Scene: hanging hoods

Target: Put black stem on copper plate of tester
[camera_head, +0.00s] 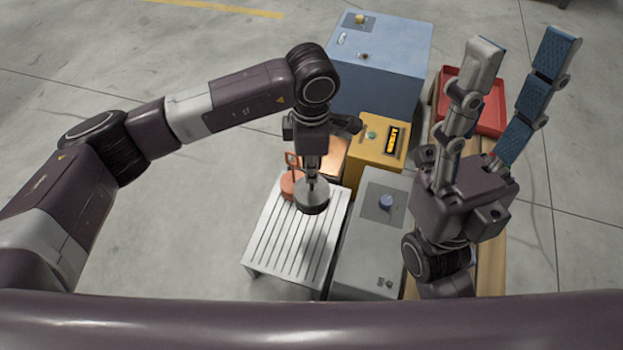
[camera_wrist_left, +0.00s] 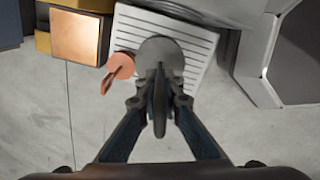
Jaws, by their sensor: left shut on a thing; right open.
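The black stem (camera_wrist_left: 159,105) stands up from a grey disc (camera_head: 312,197), over the white slatted rack (camera_head: 272,245). My left gripper (camera_head: 312,175) points down and is shut on the stem. I cannot tell whether the disc touches the slats. In the left wrist view the stem sits between the fingers of my left gripper (camera_wrist_left: 160,100). The copper plate (camera_wrist_left: 77,38) of the yellow tester (camera_head: 371,160) is bare in the left wrist view; my left arm partly covers it in the head view. My right gripper (camera_head: 520,62) is open and empty, fingers pointing up.
A copper-coloured disc with a handle (camera_head: 291,186) is at the rack's far left, beside the held disc. A blue box (camera_head: 385,75) stands behind the tester, a grey box (camera_head: 362,245) right of the rack. A red tray (camera_head: 492,115) is further right. Floor left is clear.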

